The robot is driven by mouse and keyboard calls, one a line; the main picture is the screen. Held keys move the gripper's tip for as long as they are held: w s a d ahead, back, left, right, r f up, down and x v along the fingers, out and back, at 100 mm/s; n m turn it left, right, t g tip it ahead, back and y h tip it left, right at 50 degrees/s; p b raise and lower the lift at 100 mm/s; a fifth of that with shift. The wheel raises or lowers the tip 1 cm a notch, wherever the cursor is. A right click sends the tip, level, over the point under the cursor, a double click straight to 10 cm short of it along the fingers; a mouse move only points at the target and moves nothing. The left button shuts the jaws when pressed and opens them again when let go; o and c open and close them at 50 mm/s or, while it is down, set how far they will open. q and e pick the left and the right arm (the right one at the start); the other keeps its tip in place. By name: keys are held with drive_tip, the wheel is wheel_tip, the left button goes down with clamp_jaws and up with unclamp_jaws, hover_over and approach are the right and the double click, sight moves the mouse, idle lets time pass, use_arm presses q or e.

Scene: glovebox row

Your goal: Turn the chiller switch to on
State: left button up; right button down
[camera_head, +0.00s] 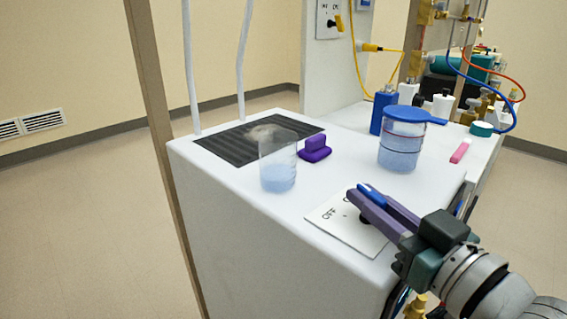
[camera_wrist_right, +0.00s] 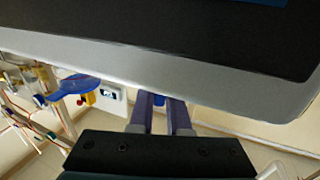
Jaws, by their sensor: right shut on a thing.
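The chiller switch plate (camera_head: 329,216) is a white panel on the front right of the white cabinet top in the head view. It reads OFF at its left; a second label is mostly hidden behind my fingers. My right gripper (camera_head: 369,201) reaches over the plate from the lower right, its purple fingers closed around a blue lever-like piece (camera_head: 370,193). A small dark part shows below the fingers on the plate. In the right wrist view the gripper (camera_wrist_right: 160,102) points at the cabinet edge, and the grip itself is hard to make out. My left gripper is out of view.
A beaker of pale blue liquid (camera_head: 278,172), a purple block (camera_head: 315,149) and a blue-lidded container (camera_head: 401,146) stand on the cabinet top (camera_head: 225,180). A dark ridged mat (camera_head: 230,147) lies behind. Bottles and cables crowd the back right.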

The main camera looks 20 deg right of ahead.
drive_tip(key=m+h, duration=0.1)
drive_tip(key=h, duration=0.1)
drive_tip(key=shift+r+m+h+p, duration=0.1)
drive_tip(key=shift+m+h+p, duration=0.2)
drive_tip(key=shift+m+h, duration=0.3)
drive_tip(key=c, duration=0.9)
unclamp_jaws()
drive_tip(key=s, duration=0.3)
drive_tip(key=s+a, duration=0.1)
drive_tip(key=s, duration=0.2)
drive_tip(key=s+p, duration=0.1)
drive_tip(key=s, duration=0.3)
drive_tip(key=shift+a, duration=0.25)
